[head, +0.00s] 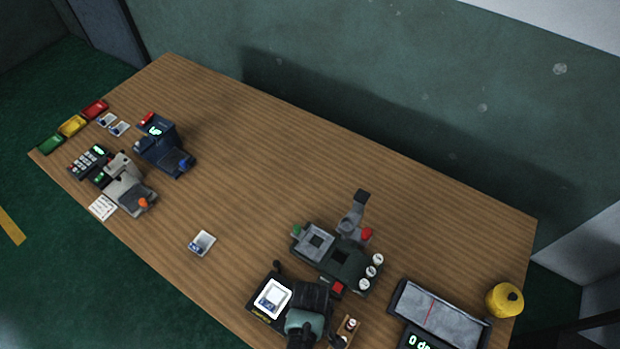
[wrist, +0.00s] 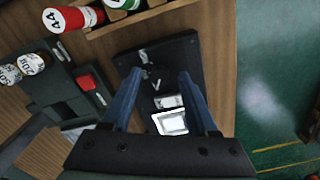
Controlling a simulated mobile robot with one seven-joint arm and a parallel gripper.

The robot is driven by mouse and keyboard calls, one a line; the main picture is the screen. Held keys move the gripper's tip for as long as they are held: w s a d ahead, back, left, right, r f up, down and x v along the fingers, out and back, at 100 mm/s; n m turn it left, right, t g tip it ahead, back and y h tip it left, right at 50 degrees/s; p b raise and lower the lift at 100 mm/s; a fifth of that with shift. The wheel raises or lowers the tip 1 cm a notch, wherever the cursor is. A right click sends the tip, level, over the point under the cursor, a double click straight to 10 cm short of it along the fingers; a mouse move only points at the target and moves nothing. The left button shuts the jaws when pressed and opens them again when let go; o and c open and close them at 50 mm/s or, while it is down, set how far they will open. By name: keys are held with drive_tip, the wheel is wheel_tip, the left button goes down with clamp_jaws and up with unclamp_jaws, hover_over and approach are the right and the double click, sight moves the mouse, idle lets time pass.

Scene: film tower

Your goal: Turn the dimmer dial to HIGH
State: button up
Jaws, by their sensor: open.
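The dimmer unit looks like the black light box (head: 259,308), which has a bright lit window holding a slide (head: 273,297) and yellow lettering on its front. In the wrist view the black light box (wrist: 191,62) lies below my gripper, with the lit window (wrist: 171,122) nearer the palm. A dark round shape, probably the dial (wrist: 156,79), shows between the fingertips; its pointer and the HIGH mark cannot be read. My gripper (wrist: 160,74) is open, its two blue fingers apart over the box. Contact cannot be told. In the head view my arm covers the box's right side.
A dark green machine (head: 349,275) with a lever, red button and white-capped canisters stands close beside the box. A small wooden rack (head: 345,331) is at its right.

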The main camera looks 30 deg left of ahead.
clamp_jaws()
drive_tip(key=shift+m, duration=0.4)
drive_tip(key=m+p, duration=0.1)
drive_tip(key=m, duration=0.4)
drive_tip(key=shift+p, duration=0.3)
drive_tip(key=m, duration=0.6)
drive_tip(key=shift+m+p, duration=0.4)
drive_tip(key=m, duration=0.6)
drive_tip(key=shift+m, duration=2.7)
